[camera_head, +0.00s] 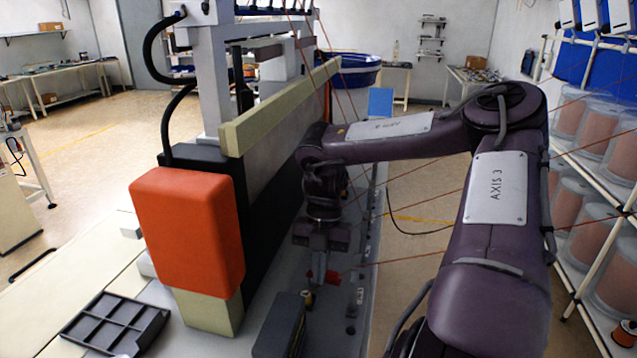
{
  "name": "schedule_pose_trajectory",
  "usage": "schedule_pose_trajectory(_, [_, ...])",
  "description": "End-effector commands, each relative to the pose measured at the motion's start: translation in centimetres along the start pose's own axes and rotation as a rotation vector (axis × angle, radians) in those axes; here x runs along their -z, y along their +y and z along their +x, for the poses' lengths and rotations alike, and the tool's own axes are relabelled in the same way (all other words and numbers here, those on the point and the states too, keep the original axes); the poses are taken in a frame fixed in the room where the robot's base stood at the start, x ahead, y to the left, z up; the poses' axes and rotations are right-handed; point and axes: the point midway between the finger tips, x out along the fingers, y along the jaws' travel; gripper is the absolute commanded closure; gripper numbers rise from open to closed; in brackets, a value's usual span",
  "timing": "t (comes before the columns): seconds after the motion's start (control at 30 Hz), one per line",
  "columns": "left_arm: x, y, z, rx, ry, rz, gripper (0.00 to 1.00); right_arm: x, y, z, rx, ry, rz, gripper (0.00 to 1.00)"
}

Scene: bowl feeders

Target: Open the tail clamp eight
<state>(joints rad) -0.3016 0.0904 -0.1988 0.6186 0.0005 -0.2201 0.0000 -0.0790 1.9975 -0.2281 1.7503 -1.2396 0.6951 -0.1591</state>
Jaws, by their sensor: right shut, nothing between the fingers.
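My right arm reaches in from the right. My right gripper (320,250) points down over the grey machine bed and is shut and empty. A small red part (331,277) lies just below the fingers; whether they touch it I cannot tell. Several small dark clamp-like fittings (359,296) stand in a row along the bed's right edge. No number is readable, so I cannot tell which one is tail clamp eight. My left gripper is not in view.
A machine with an orange cover (188,232) and a pale beam (275,108) stands close left of my right gripper. Thin reddish strands cross the space around my arm. A dark block (279,326) and a compartment tray (115,324) are nearer. Racked spools (612,255) stand right.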

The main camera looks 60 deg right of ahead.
Motion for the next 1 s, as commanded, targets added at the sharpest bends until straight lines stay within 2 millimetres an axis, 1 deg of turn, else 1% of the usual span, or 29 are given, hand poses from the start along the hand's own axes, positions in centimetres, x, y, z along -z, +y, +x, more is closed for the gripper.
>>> schedule_pose_trajectory(0.03, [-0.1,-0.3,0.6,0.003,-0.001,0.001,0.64,-0.2,-0.1,-0.7,0.001,-0.005,0.002,1.0])
schedule_pose_trajectory(0.17, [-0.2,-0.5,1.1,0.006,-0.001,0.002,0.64,-0.2,-0.3,-3.2,0.001,-0.004,0.004,1.0])
schedule_pose_trajectory(0.3, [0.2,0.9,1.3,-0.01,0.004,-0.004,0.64,-0.2,-0.4,-5.4,0.002,-0.002,0.003,1.0])
schedule_pose_trajectory(0.4, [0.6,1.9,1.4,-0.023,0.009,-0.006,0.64,-0.1,-0.5,-6.3,0.002,0.0,0.002,1.0])
schedule_pose_trajectory(0.5, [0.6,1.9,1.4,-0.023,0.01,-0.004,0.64,0.0,-0.5,-6.7,0.001,0.002,0.001,1.0])
schedule_pose_trajectory(0.73, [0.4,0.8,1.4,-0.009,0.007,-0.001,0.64,0.0,-0.5,-6.8,0.001,0.003,0.001,1.0])
schedule_pose_trajectory(1.0, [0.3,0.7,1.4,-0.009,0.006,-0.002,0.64,0.0,-0.5,-6.8,0.001,0.002,0.001,1.0])
